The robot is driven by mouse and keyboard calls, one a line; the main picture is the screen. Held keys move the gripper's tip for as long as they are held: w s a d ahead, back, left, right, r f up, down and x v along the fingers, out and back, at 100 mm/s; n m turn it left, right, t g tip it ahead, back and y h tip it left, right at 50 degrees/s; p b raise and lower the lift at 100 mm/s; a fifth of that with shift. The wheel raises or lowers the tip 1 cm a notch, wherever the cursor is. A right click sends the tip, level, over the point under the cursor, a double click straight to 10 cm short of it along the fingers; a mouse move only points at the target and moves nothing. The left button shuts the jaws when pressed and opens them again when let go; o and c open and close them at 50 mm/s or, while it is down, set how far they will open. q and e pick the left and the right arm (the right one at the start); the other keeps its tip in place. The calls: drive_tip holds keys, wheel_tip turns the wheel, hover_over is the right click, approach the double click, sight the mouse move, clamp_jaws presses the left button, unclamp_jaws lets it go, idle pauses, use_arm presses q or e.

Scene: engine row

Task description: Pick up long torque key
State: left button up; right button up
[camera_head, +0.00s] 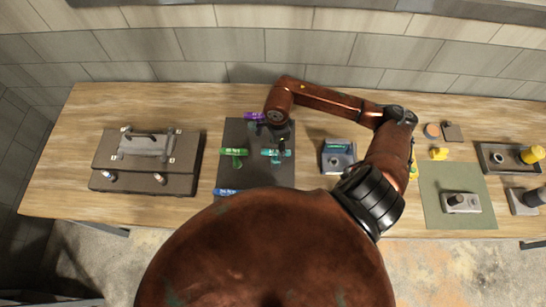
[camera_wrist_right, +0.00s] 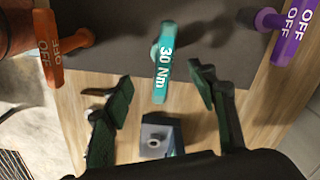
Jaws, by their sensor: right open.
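A teal T-shaped key marked "30 Nm" (camera_wrist_right: 163,75) stands out from a dark board in the right wrist view. In the head view the teal key (camera_head: 271,153) shows at the right side of the dark board (camera_head: 245,175), partly behind my gripper. My right gripper (camera_head: 279,140) is over it, and its open fingers (camera_wrist_right: 160,88) appear on either side of the key in the wrist view, apart from it. I cannot tell how far above it they are. My left gripper is not in view.
Nearby on the board are a purple key (camera_head: 253,117), a green key (camera_head: 233,152) and a blue label (camera_head: 227,191). An orange key (camera_wrist_right: 60,50) shows in the wrist view. A grey device (camera_head: 338,158) stands right of the board, a brown case (camera_head: 147,170) left.

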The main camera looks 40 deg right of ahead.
sight(276, 160)
wheel_tip(276, 160, down, 4)
drive_tip(key=b, duration=0.2)
drive_tip(key=shift+r+b, duration=0.15)
drive_tip(key=shift+b, duration=0.25)
drive_tip(key=shift+f+b, duration=0.4)
drive_tip(key=shift+f, duration=1.2)
drive_tip(key=f+p, duration=0.1)
drive_tip(key=f, duration=0.2)
drive_tip(key=f+p, duration=0.1)
drive_tip(key=f, duration=0.1)
drive_tip(key=shift+w+p, duration=0.25)
drive_tip(key=shift+p, duration=0.05)
drive_tip(key=shift+f, duration=0.4)
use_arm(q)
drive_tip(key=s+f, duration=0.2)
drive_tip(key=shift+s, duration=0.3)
